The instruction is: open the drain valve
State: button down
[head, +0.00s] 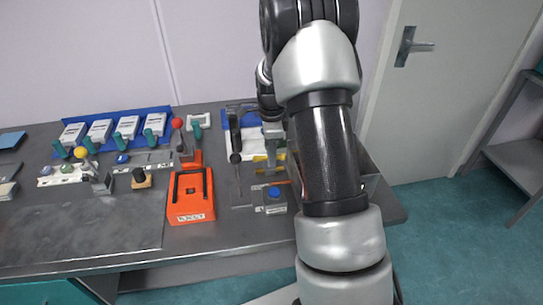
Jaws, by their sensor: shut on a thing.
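My arm reaches over the dark bench (85,245) from the lower right and bends down at its far end. My gripper (272,146) points down at the right part of the bench, partly behind my own arm. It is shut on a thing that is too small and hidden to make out. A yellow piece (262,158) shows just below the fingers. A small station with a blue knob (273,192) stands nearer the front edge. I cannot tell for sure which part is the drain valve.
An orange block (190,196) with a printed label stands left of the gripper. A red-knobbed lever (177,124), a yellow-knobbed lever (81,153) and a blue rack (116,118) with white boxes stand further left. A black-handled upright part (235,135) is close beside the gripper. The front left bench is clear.

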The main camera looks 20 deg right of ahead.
jog(key=shift+n, duration=0.6)
jog(key=c, duration=1.8)
grip_release()
jog(key=shift+c, duration=0.2)
notch_tip(320, 180, up, 18)
jog(key=p, duration=0.1)
jog(key=shift+f, duration=0.25)
